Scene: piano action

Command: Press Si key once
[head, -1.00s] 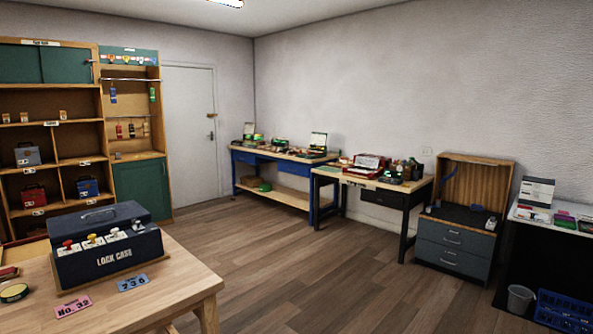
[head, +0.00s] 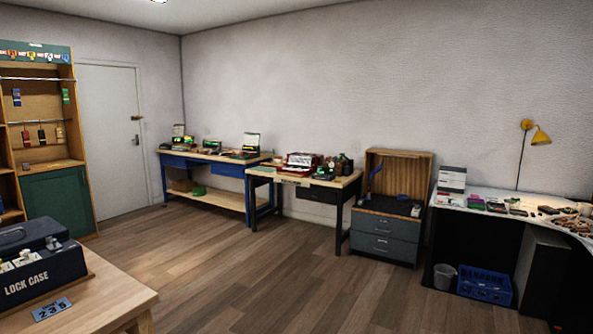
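No piano and no key marked Si can be made out in the head view. Neither of my grippers is in view. A dark blue case lettered LOCK CASE (head: 40,275) sits on the near wooden table, cut off by the left edge.
The near wooden table (head: 110,294) fills the lower left. Along the far wall stand a blue workbench (head: 207,170), a black-legged bench (head: 322,193), a grey drawer cabinet (head: 384,238) and a cluttered white-topped desk (head: 480,208). A blue crate (head: 484,287) stands below. The middle wooden floor (head: 270,270) is clear.

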